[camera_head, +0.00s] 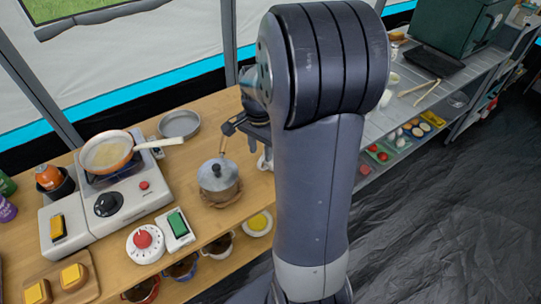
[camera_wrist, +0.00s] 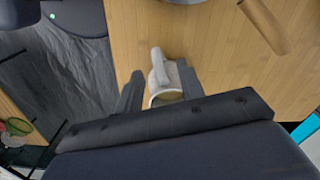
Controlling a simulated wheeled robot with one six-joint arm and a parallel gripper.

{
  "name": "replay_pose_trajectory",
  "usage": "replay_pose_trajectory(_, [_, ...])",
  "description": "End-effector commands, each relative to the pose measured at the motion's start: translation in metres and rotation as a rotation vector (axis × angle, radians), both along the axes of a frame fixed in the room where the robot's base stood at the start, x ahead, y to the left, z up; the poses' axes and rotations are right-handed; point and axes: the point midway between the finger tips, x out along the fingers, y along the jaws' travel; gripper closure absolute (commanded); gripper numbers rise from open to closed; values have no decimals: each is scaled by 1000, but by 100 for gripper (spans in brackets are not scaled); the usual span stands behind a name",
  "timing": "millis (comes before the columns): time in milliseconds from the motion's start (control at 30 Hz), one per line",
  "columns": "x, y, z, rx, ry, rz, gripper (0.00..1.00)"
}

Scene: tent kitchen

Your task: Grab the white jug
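The white jug (camera_wrist: 164,80) stands on the wooden counter in the wrist view, with its handle pointing toward the top of the picture. My gripper (camera_wrist: 158,82) is open, with one finger on each side of the jug. A gap shows between the left finger and the jug; the right finger is close beside it, and I cannot tell whether it touches. In the head view only a white sliver of the jug (camera_head: 263,162) shows beside my arm, which hides the rest.
A lidded pot (camera_head: 218,180) stands on the wooden counter (camera_head: 200,207) left of my gripper. Behind it is a grey pan (camera_head: 179,124). A stove (camera_head: 110,200) with a frying pan (camera_head: 107,153) is further left. A wooden handle (camera_wrist: 265,22) shows near the jug.

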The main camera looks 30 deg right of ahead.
Motion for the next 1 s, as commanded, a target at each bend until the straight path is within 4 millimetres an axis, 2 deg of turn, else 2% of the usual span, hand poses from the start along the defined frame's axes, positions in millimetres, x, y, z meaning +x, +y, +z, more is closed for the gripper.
replay_pose_trajectory(100, [-1, 0, -20, 1, 3, 2, 63])
replay_pose_trajectory(333, [-1, 1, -37, 1, 1, 3, 63])
replay_pose_trajectory(600, [-4, 2, -76, 1, 3, 4, 63])
replay_pose_trajectory(933, [-3, 2, -82, 0, -1, 4, 63])
replay_pose_trajectory(1000, [-3, 2, -82, 0, -1, 4, 69])
